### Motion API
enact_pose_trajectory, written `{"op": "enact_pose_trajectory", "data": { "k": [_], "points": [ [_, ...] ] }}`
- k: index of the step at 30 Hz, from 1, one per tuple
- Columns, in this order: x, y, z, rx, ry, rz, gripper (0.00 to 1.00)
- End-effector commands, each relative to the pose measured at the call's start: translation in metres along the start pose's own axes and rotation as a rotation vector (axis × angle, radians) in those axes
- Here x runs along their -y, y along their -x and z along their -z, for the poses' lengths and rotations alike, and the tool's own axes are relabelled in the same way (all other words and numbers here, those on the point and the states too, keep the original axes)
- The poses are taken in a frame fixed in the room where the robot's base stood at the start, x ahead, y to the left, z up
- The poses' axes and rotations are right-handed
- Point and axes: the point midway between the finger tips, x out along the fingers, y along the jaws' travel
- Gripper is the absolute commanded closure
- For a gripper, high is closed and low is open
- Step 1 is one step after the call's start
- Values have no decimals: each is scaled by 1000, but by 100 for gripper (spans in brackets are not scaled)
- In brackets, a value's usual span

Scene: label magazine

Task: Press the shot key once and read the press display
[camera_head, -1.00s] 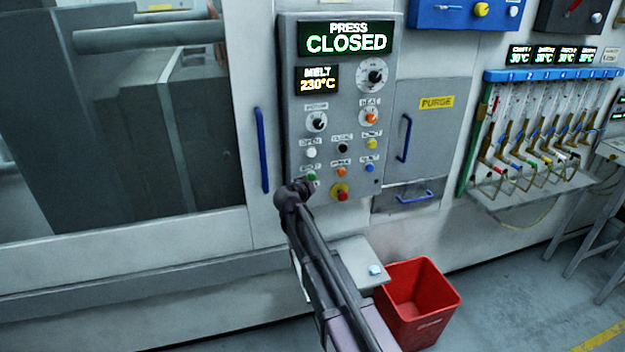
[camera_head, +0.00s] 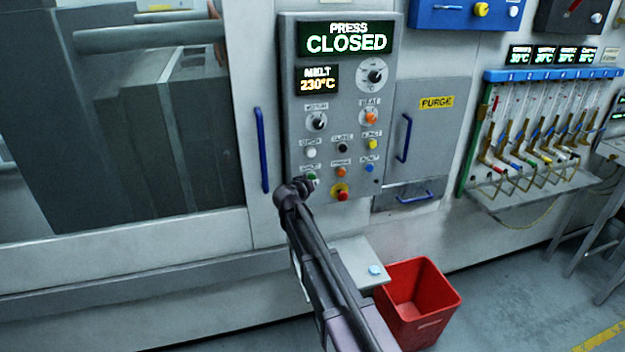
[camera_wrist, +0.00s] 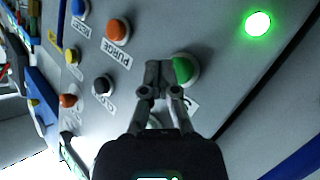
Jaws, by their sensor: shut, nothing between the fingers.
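The press display (camera_head: 346,38) at the top of the grey control panel reads "PRESS CLOSED" in green-white letters. The green shot key (camera_head: 311,177) sits at the panel's lower left, its label partly hidden by my gripper (camera_head: 303,187). In the wrist view the green key (camera_wrist: 183,68) is right at the tips of my gripper (camera_wrist: 168,72). The fingers are shut and empty, and one tip overlaps the key's edge. I cannot tell whether it touches or presses the key. A green lamp (camera_wrist: 258,24) glows on the panel beyond the key.
Other keys lie close by: orange purge (camera_wrist: 118,30), black (camera_wrist: 102,85), blue (camera_wrist: 78,8). A red button (camera_head: 342,196) is just right of my gripper. A blue handle (camera_head: 262,150) is left; a red bin (camera_head: 420,300) stands below.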

Motion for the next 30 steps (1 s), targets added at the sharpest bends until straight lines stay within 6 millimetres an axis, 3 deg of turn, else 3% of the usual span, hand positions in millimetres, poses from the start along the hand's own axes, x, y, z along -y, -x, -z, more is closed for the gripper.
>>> {"op": "enact_pose_trajectory", "data": {
  "k": [30],
  "points": [
    [4,-6,4,0,0,0,100]
  ]
}}
